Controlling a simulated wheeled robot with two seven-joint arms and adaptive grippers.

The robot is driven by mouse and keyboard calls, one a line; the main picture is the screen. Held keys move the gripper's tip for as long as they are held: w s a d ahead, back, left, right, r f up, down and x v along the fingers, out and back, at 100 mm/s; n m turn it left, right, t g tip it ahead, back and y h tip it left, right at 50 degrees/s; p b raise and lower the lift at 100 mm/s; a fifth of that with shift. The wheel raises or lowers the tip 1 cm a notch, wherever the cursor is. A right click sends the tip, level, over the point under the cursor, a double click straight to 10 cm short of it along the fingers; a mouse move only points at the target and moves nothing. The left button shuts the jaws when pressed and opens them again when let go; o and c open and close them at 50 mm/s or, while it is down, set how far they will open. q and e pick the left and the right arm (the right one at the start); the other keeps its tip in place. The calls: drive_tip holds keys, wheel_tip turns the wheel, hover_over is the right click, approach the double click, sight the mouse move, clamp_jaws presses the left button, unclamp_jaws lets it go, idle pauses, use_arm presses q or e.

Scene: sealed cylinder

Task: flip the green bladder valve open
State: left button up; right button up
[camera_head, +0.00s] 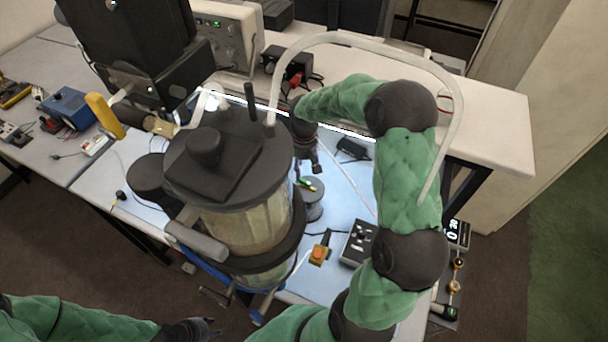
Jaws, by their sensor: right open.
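The green bladder valve appears as a small green handle (308,186) on top of a grey round post (312,207), right of the large sealed cylinder (245,225). The cylinder has a dark lid and a clear, yellowish wall. My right gripper (312,165) is open just above and behind the green handle. Its fingers are small and dark, and I cannot tell whether they touch the handle. My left gripper (212,325) is low at the bottom edge, far from the valve; its fingers are too small and cut off to judge.
A yellow handle (105,115) stands left of the cylinder. Several instruments stand at the back.

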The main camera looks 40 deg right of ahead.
sight(304, 180)
drive_tip(key=f, duration=0.4)
drive_tip(key=shift+w+d+f, duration=0.15)
drive_tip(key=shift+d+f, duration=0.05)
drive_tip(key=shift+a+f, duration=0.15)
drive_tip(key=shift+f, duration=0.65)
clamp_jaws()
